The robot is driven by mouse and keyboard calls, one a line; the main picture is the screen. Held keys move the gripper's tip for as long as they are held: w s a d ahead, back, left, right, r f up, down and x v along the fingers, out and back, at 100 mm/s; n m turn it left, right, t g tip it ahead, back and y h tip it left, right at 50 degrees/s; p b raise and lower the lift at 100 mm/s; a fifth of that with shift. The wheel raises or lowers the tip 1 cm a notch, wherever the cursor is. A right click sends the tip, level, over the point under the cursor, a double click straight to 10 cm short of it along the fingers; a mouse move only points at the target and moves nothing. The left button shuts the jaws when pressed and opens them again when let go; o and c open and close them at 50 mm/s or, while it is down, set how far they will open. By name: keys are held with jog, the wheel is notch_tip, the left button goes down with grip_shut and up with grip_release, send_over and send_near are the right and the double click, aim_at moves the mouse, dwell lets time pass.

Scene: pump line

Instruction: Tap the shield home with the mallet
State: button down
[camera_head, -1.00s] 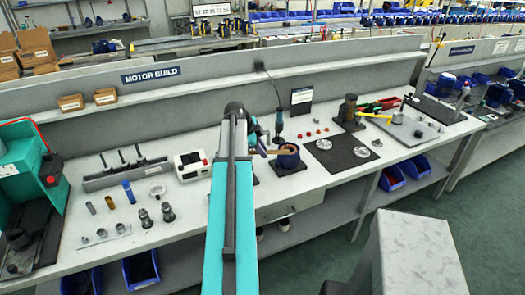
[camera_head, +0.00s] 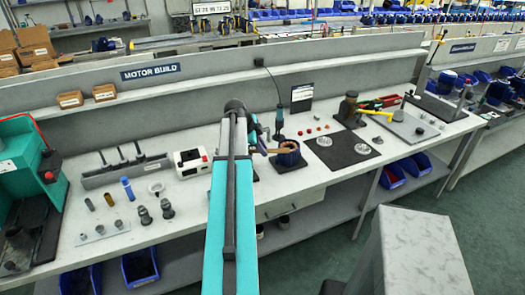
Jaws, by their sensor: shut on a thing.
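My gripper (camera_head: 262,149) is at the middle of the bench, partly hidden by my own arm. It is shut on the tan mallet (camera_head: 288,147), which extends to the right over the blue motor housing (camera_head: 289,159). The housing stands upright on a dark pad. I cannot tell whether the mallet touches it. The shield on the housing cannot be made out, as the mallet covers much of the top. Two silvery round parts (camera_head: 362,149) lie on the black mat (camera_head: 345,158) to the right.
A screwdriver-like tool (camera_head: 279,119) hangs on a cord behind the housing. A dark fixture (camera_head: 350,108) and a yellow tool (camera_head: 381,113) stand to the right. A white meter (camera_head: 191,162) is left of my arm. Small red and orange parts (camera_head: 308,130) lie behind the mat.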

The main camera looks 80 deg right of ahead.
jog(key=shift+r+p, duration=0.75)
jog(key=shift+r, duration=1.55)
